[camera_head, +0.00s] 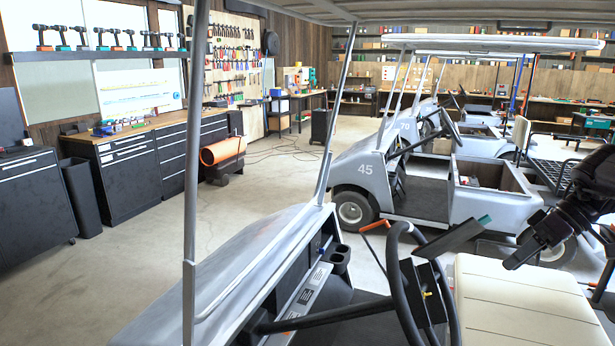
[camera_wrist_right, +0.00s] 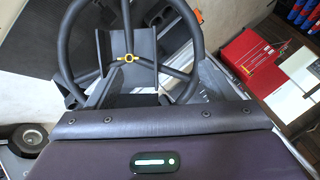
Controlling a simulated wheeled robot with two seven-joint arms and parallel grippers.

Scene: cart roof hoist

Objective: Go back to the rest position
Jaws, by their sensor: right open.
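My right gripper (camera_head: 519,242) is dark and open, with nothing seen between its fingers. It comes in from the right edge in the head view, above the cream seat (camera_head: 520,305) of the nearest cart. It is to the right of that cart's black steering wheel (camera_head: 396,290) and apart from it. The right wrist view shows a steering wheel (camera_wrist_right: 63,50) with a yellow ring at its hub, beyond a dark panel with a small lit display at the bottom. My left gripper is not in view.
The cart's grey front post (camera_head: 192,150) and roof (camera_head: 410,10) frame the space. Silver cart 45 (camera_head: 365,180) stands beyond it. A workbench (camera_head: 130,132) and an orange cylinder (camera_head: 222,150) are at the left. The concrete floor (camera_head: 260,190) between is mostly clear.

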